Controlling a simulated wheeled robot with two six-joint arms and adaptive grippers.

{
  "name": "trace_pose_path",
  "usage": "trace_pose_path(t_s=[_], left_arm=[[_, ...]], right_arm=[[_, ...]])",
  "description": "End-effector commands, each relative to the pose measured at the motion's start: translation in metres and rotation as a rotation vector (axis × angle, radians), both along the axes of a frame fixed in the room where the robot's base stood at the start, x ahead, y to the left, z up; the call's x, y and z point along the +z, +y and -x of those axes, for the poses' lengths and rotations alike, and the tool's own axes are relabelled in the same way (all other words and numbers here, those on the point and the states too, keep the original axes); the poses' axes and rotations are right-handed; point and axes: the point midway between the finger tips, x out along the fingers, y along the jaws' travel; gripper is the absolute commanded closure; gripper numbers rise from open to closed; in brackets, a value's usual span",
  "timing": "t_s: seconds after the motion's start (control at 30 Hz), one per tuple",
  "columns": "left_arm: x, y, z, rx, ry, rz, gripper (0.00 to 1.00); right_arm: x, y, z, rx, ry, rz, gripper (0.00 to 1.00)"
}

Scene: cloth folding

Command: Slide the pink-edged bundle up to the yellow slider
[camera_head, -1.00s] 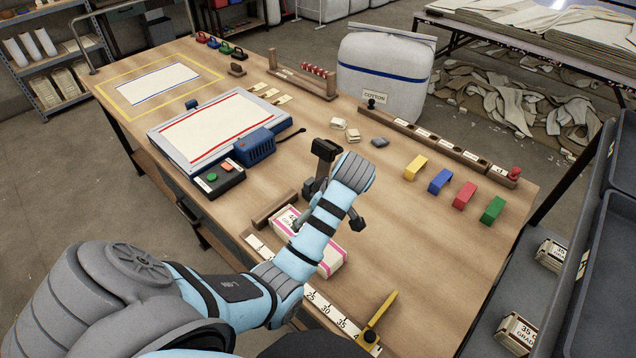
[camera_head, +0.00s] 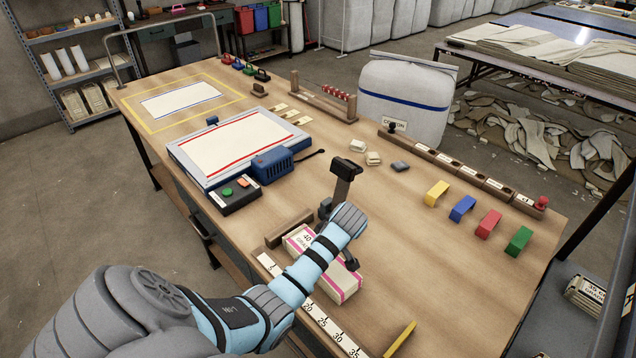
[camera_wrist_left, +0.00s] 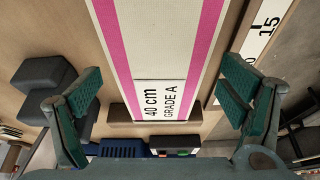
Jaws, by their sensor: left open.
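The pink-edged bundle (camera_head: 348,287), a pale block with pink stripes and a "40 cm GRADE A" label, lies on the table beside the ruler, partly hidden under my arm. My left gripper (camera_head: 338,248) is over it. In the left wrist view, the open fingers of my left gripper (camera_wrist_left: 162,98) stand on either side of the bundle (camera_wrist_left: 158,45), with gaps showing and no grip on it. The yellow slider (camera_head: 400,340) is at the ruler's right part, near the bottom edge, clear of the bundle. My right gripper is not in view.
A brown wooden stop (camera_head: 288,229) is at the bundle's left end. The ruler (camera_head: 325,322) runs along the near edge. A dark grey block (camera_wrist_left: 45,88) lies beside the bundle. Coloured blocks (camera_head: 462,208) stand to the right. Bare table lies right of the bundle.

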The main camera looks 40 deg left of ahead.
Motion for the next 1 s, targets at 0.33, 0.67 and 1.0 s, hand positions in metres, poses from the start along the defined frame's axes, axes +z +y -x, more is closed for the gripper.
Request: trace_pose_path(t_s=[0.33, 0.67, 1.0], left_arm=[[-0.0167, 0.0073, -0.0009, 0.000, 0.000, -0.001, 0.10], [-0.0162, 0.0069, -0.0009, 0.000, 0.000, 0.000, 0.40], [-0.0158, 0.0053, -0.0004, 0.001, 0.000, 0.000, 0.70]], right_arm=[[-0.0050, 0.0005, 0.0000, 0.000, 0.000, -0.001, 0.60], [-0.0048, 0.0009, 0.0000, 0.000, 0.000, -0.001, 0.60], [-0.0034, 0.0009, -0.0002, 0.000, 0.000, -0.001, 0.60]])
